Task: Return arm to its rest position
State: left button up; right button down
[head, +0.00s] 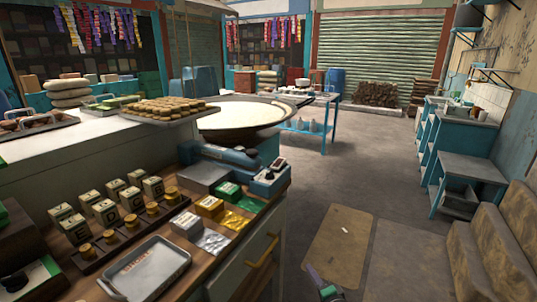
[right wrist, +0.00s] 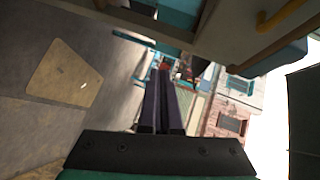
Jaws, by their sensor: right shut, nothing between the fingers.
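My right gripper (head: 311,270) is low at the bottom middle of the head view, over the floor and just right of the wooden counter. In the right wrist view its two dark fingers (right wrist: 162,78) lie side by side, shut and empty. It touches nothing that I can see. My left gripper is not in view.
The wooden counter (head: 262,238) carries a metal tray (head: 150,268), several small boxes and a blue device (head: 228,158). Its drawer has a yellow handle (head: 263,250). A large pan (head: 240,115) stands behind. Brown steps (head: 490,235) and a blue bench (head: 470,170) are at right. The middle floor is open.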

jog(key=s+d+f+n+g+h+p, duration=0.15)
jog(key=s+f+n+g, duration=0.25)
jog(key=s+f, duration=0.75)
jog(key=s+d+f+n+g+p, duration=0.15)
jog(key=s+f+n+g, duration=0.25)
jog(key=s+f, duration=0.75)
pick_arm(q)
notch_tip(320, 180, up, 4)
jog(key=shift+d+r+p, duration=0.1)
jog(key=shift+p, duration=0.25)
pick_arm(e)
jog(key=s+d+f+n+g, duration=0.2)
jog(key=s+f, duration=0.1)
jog(key=s, duration=0.5)
jog(key=s+d+f+n+g+h, duration=0.1)
jog(key=s+d+f+n+g, duration=0.1)
jog(key=s, duration=0.6)
jog(key=s+d+f+n+g+h, duration=0.1)
jog(key=s+d+f+n+g, duration=0.1)
jog(key=s+f, duration=0.3)
jog(key=s+d+n, duration=0.1)
jog(key=s, duration=0.1)
jog(key=shift+s+d+f+n, duration=0.2)
jog(key=shift+s+f+n, duration=0.1)
jog(key=shift+s+f, duration=0.1)
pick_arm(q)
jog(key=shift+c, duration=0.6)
